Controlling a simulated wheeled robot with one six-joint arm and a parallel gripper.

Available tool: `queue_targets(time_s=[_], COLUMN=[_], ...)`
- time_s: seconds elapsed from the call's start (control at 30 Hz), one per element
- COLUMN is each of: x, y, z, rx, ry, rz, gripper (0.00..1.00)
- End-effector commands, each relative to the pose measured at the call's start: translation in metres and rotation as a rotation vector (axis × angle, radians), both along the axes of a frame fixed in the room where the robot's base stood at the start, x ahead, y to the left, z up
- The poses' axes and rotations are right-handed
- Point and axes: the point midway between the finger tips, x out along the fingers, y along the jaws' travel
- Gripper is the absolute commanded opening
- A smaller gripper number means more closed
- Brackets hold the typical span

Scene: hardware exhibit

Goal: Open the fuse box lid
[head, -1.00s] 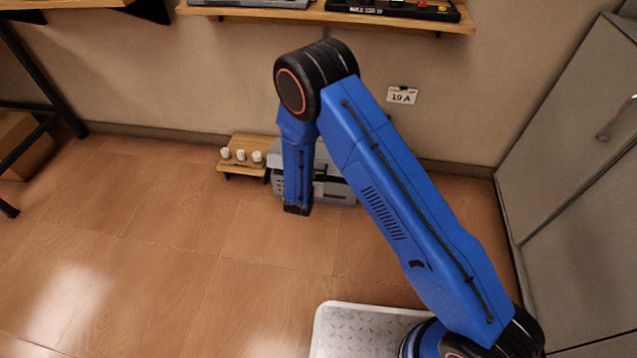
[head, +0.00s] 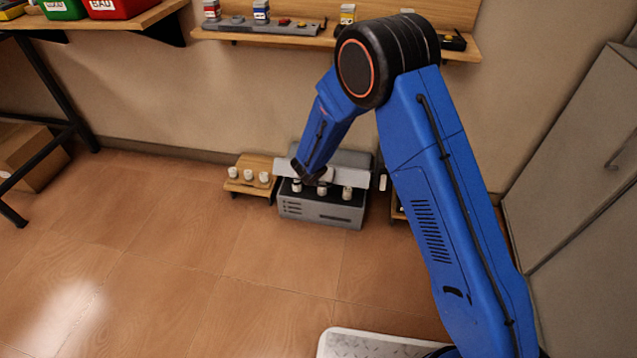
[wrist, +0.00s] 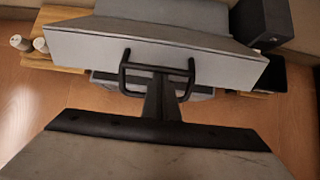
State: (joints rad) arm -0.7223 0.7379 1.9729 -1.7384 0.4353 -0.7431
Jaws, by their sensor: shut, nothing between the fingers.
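The grey fuse box (head: 320,213) stands on the floor against the wall. Its lid (head: 350,178) is raised and tilted, and white fuses (head: 347,192) show in the open front below it. In the wrist view the lid (wrist: 85,45) spans the upper middle, with a black U-shaped handle (wrist: 158,69) on its front face. My gripper (wrist: 160,105) is shut with nothing held between its fingers. Its fingertips are at the handle, within its outline in the picture; contact is unclear. In the head view the arm's end (head: 308,172) covers the lid's left part.
A low wooden stand (head: 250,187) with white fuses is left of the box. Another stand (head: 397,206) is at its right, partly behind my arm. A shelf (head: 330,41) hangs above, and grey cabinets (head: 575,180) stand at right.

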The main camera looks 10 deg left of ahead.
Motion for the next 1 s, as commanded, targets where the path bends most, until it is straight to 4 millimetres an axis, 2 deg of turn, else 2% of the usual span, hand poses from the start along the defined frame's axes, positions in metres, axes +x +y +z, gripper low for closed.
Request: queue_targets(time_s=[0.2, 0.67, 0.83, 1.0], x=[0.008, 0.029, 0.048, 0.080], y=[0.000, -0.002, -0.002, -0.003], z=[0.012, 0.037, 0.056, 0.080], rx=[0.004, 0.003, 0.004, 0.004], ry=[0.051, 0.049, 0.049, 0.048], rz=[-0.002, -0.003, -0.005, -0.005], gripper=[0.00, 0.00, 0.00, 0.00])
